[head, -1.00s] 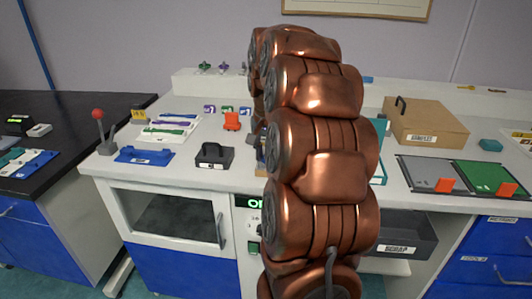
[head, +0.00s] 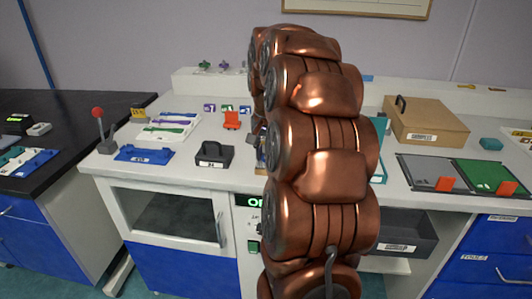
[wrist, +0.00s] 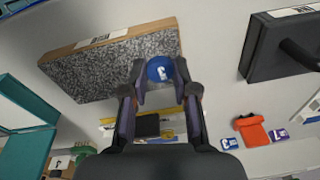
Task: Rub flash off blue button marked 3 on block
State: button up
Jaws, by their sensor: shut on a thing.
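The blue round button (wrist: 160,70) shows in the wrist view with a white mark on its face, too small to read surely. My gripper (wrist: 160,88) is shut on it, one dark fingertip on each side. The block (wrist: 105,72) has a speckled grey rough face and a tan edge with a white label. The button overlaps the right part of the grey face; whether it touches cannot be told. In the head view my copper arm hides the gripper, button and block.
A black handled weight (wrist: 280,45) lies to the right in the wrist view, with an orange stand (wrist: 250,130) below it. A teal frame (wrist: 25,145) is at left. The head view shows a wooden box (head: 425,120) and a blue tray (head: 145,154) on the white bench.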

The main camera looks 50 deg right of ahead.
jog(key=shift+f, duration=0.1)
jog(key=o, duration=1.1)
jog(key=shift+r, duration=0.3)
grip_shut()
dwell(0.5)
